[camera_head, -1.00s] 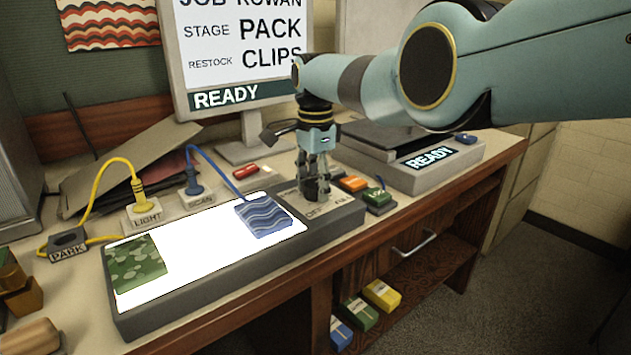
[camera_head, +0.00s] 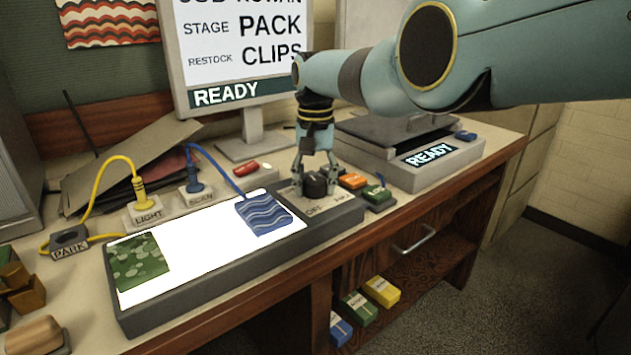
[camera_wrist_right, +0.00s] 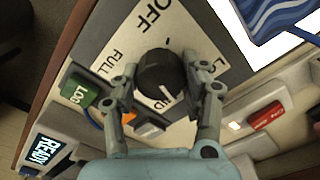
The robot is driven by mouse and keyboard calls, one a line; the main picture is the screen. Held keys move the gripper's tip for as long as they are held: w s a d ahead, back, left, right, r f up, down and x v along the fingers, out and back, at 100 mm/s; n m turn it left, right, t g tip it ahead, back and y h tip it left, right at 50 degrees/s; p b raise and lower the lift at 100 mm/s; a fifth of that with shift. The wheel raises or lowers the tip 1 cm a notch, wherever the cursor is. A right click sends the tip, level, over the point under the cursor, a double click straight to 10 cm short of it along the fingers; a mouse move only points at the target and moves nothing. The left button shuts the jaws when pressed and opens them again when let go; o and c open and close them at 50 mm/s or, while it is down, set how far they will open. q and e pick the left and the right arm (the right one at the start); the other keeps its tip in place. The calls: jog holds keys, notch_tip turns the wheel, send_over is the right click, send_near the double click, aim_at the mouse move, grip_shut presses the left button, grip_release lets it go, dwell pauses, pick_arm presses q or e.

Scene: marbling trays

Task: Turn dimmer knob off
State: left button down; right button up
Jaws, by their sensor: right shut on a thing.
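The round black dimmer knob (camera_head: 316,186) stands on the grey right end of the light panel (camera_head: 215,285). In the right wrist view the knob (camera_wrist_right: 157,72) shows a white pointer line facing the picture's bottom, away from the OFF label (camera_wrist_right: 155,15). A FULL label (camera_wrist_right: 111,62) is at its left. My right gripper (camera_head: 317,180) is down over the knob, a finger on each side, and shut on it; its fingers also show in the right wrist view (camera_wrist_right: 160,80). The panel's surface glows bright white. My left gripper is out of view.
A green patterned sheet (camera_head: 138,262) and a blue wavy one (camera_head: 264,215) lie on the panel. A scale reading READY (camera_head: 428,154) stands behind. Yellow and blue cables plug in at left.

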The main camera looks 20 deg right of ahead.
jog(key=n, duration=1.3)
jog(key=shift+w+n, duration=0.1)
jog(key=shift+n, duration=0.3)
jog(key=n, duration=0.6)
jog(key=shift+r, duration=0.1)
jog(key=n, duration=0.6)
jog(key=shift+n, duration=0.4)
jog(key=o, duration=1.2)
jog(key=shift+c, duration=0.2)
